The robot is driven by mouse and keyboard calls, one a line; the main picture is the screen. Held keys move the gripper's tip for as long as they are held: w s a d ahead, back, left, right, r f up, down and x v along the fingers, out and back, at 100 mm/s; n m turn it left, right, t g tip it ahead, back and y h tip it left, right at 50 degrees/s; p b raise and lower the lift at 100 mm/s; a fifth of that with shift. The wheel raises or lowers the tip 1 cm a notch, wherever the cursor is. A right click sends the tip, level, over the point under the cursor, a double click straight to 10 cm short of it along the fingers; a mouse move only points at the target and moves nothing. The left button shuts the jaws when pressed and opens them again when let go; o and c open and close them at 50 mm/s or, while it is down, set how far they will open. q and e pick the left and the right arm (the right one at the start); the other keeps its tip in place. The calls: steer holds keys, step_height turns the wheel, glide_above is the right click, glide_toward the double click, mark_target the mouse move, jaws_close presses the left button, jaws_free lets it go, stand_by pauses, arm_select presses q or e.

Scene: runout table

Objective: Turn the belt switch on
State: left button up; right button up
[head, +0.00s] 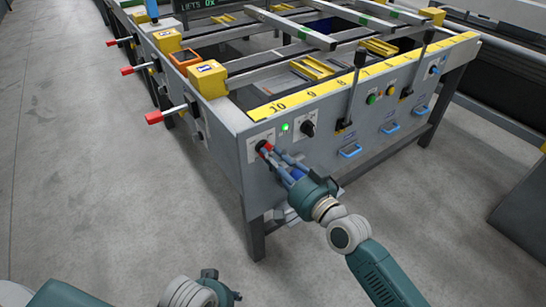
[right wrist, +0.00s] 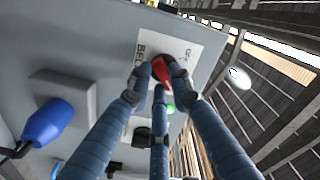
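The belt switch, a red knob on a white label plate, shows in the right wrist view (right wrist: 161,68) on the grey end panel. In the head view the red knob (head: 265,147) is at the panel's left end, partly behind my fingers. My right gripper (head: 272,152) reaches it from the front. In the right wrist view its blue-grey fingers (right wrist: 157,82) close in around the knob, with the tips against its sides. The label reads "BELT", partly covered. My left gripper (head: 215,290) is at the bottom edge, away from the panel, its fingers not clear.
A lit green lamp (head: 284,127) and a black rotary knob (head: 308,129) sit right of the switch. Blue handles (head: 350,151) and buttons line the panel further right. Red-tipped levers (head: 155,117) stick out on the left side. The floor in front is clear.

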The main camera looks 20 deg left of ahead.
steer(key=o, duration=0.4)
steer(key=shift+c, duration=0.2)
steer(key=shift+s+d, duration=0.1)
steer(key=shift+d, duration=0.05)
steer(key=v, duration=1.1)
steer(key=shift+s+d, duration=0.3)
